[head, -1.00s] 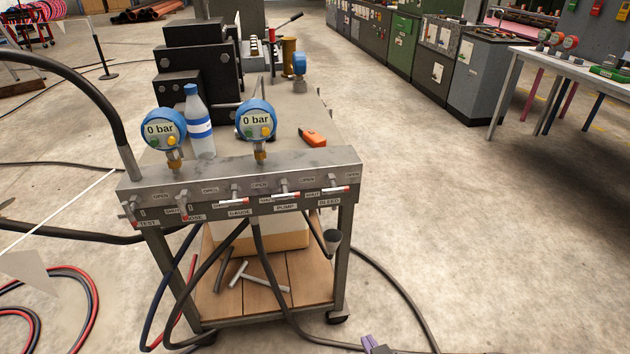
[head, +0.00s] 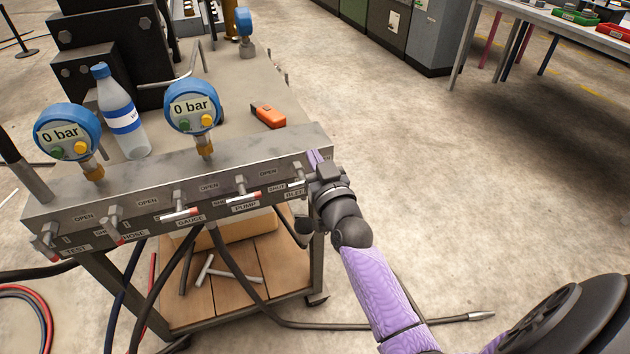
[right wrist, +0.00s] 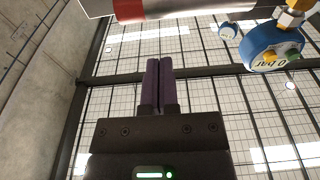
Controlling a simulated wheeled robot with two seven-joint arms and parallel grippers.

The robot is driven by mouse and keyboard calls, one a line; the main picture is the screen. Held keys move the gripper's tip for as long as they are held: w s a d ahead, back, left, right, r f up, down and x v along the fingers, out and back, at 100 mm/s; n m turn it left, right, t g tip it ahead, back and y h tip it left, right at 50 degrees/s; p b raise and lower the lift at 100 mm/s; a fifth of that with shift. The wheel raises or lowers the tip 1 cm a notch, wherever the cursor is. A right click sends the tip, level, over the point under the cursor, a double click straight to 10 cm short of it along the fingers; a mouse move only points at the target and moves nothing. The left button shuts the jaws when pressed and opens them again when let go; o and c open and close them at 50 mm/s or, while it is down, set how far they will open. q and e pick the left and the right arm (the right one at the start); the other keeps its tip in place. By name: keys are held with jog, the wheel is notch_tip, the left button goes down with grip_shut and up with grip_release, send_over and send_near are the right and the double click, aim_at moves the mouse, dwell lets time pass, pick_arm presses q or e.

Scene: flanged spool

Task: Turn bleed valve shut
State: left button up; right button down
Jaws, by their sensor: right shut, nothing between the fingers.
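The bleed valve (head: 297,181) sits at the right end of the grey manifold (head: 130,185), beside the SHUT and BLEED labels. The outer part of its handle is hidden behind my right gripper in the head view. My right gripper (head: 314,158) is at the manifold's right end, its purple fingers shut and empty. In the right wrist view the shut fingers (right wrist: 158,86) point up the picture, below a close pale lever with a red band (right wrist: 128,9). I cannot tell whether the gripper touches the handle. My left gripper is not in view.
The pump valve (head: 243,190) and other valves line the manifold to the left. Two blue gauges read 0 bar (head: 192,105), (head: 68,132). A water bottle (head: 122,115) and an orange tool (head: 268,116) are on the cart top. Floor to the right is clear.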

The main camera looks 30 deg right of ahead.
aim_at(301, 176)
jog(key=f, duration=0.1)
jog(key=f+b, duration=0.2)
jog(key=f, duration=0.1)
jog(key=shift+s+a, duration=0.1)
jog(key=shift+s, duration=0.25)
jog(key=shift+m, duration=0.3)
jog(key=shift+m, duration=0.4)
